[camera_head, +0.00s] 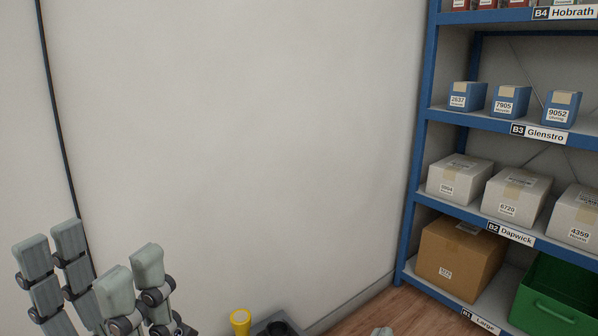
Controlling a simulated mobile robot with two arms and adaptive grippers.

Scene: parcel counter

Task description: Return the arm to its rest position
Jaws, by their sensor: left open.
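My left gripper (91,268) is at the lower left, in front of the pale wall. Its grey padded fingers point up and stand apart, open, with nothing between them. A small pale grey tip (382,331) shows at the bottom edge, right of the middle. It looks like a fingertip of my right gripper; the rest is out of frame.
A blue shelf rack (415,190) stands at the right, holding small blue boxes (510,101), white parcels (517,196), a brown carton (459,258) and a green crate (553,305). A yellow cylinder (240,321) and a dark grey object (275,327) show at the bottom. The wall area between is clear.

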